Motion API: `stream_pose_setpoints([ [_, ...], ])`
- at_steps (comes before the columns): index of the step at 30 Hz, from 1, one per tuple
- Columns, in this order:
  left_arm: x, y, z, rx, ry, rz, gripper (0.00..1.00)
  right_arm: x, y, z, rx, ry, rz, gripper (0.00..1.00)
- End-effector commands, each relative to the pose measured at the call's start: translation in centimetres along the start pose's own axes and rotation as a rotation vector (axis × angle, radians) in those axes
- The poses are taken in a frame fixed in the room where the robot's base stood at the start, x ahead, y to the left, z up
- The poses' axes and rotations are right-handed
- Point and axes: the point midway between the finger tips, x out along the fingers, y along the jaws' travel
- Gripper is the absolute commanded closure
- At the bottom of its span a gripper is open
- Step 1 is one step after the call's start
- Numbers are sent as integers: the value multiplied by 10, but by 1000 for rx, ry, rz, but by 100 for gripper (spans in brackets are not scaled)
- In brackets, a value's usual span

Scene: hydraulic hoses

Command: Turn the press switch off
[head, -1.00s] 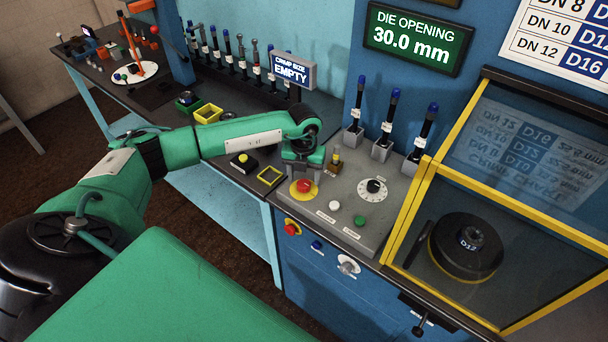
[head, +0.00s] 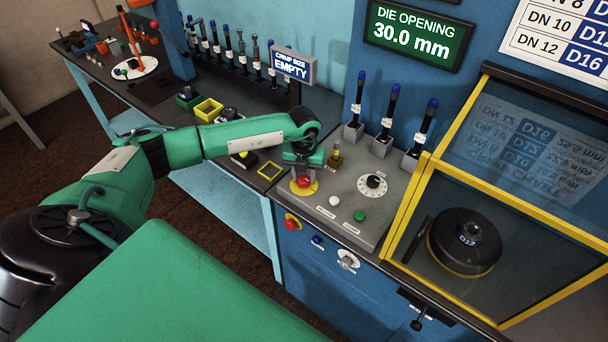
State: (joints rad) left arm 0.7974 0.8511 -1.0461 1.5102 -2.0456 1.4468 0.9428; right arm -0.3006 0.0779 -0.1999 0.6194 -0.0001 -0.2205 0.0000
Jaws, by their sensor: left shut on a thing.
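A red knob (head: 304,181) on a yellow round plate (head: 312,190) sits on the sloped grey control panel, at its left end. It looks like the press switch, but I cannot read a label for it. My left gripper (head: 303,173) reaches in from the left, points down over the panel and is shut on the red knob. The fingers hide the knob's upper part. My right gripper is not in view.
The panel (head: 380,215) also has a black dial (head: 372,185), a white button (head: 334,201) and a green button (head: 359,216). Blue-tipped levers (head: 389,120) stand behind. A yellow-framed guard (head: 420,190) is at right. Another red knob (head: 292,222) is on the front face.

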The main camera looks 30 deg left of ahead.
Motion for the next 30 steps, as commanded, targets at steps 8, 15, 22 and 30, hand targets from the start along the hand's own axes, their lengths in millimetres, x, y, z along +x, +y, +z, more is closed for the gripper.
stream_pose_setpoints([
  [8, 1, 0, 0, -129, 0, 0, 86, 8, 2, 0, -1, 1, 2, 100],
  [15, 2, 0, 0, -339, 0, -1, 86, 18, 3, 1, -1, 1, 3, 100],
  [22, 1, 1, 0, -558, -2, -1, 86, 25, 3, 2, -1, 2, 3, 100],
  [30, 1, 1, 0, -814, -1, -1, 86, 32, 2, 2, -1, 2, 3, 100],
])
